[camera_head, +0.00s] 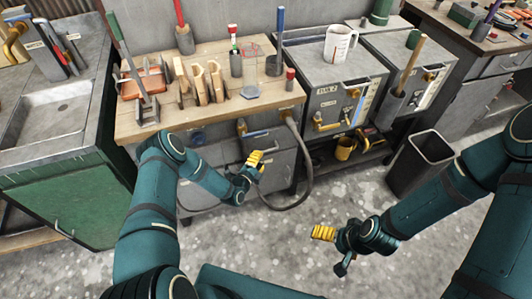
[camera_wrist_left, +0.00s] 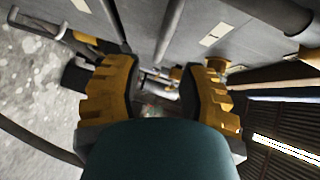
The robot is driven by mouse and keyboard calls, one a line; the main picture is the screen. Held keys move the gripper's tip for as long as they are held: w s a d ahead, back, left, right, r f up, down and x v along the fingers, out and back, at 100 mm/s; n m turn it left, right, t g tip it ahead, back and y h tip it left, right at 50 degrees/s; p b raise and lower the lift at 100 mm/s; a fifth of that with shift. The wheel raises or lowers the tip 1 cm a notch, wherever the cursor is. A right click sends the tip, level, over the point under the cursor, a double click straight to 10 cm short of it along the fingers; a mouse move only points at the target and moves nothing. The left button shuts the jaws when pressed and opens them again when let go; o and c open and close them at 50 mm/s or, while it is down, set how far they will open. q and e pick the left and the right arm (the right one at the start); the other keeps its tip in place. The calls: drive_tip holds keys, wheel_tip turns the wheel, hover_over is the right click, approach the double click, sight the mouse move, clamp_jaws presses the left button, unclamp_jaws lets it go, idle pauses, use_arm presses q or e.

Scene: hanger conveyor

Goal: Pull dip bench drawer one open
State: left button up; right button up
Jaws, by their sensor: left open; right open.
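A wooden-topped bench (camera_head: 190,108) stands ahead with grey drawer fronts (camera_head: 222,152) below its top. A bar handle (camera_head: 256,133) shows on a front, and the fronts look closed. I cannot read which is drawer one. My left gripper (camera_head: 254,164) is open and empty, just in front of these fronts and partly covering them. In the left wrist view its yellow fingers (camera_wrist_left: 155,85) are spread, with grey fronts beyond and a bar handle (camera_wrist_left: 38,22) at upper left, outside the fingers. My right gripper (camera_head: 323,233) is open and empty over the floor.
A dark hose (camera_head: 308,165) hangs from the bench close to my left gripper. Grey machines (camera_head: 330,85) stand right of the bench, with a dark bin (camera_head: 420,162) beside them. A green sink cabinet (camera_head: 75,190) stands at left. The speckled floor in front is clear.

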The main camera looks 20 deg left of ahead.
sight(266, 151)
use_arm(q)
drive_tip(key=b+x, duration=0.1)
drive_tip(key=x, duration=0.5)
drive_tip(key=shift+w, duration=0.2)
drive_tip(key=shift+r, duration=0.1)
clamp_jaws()
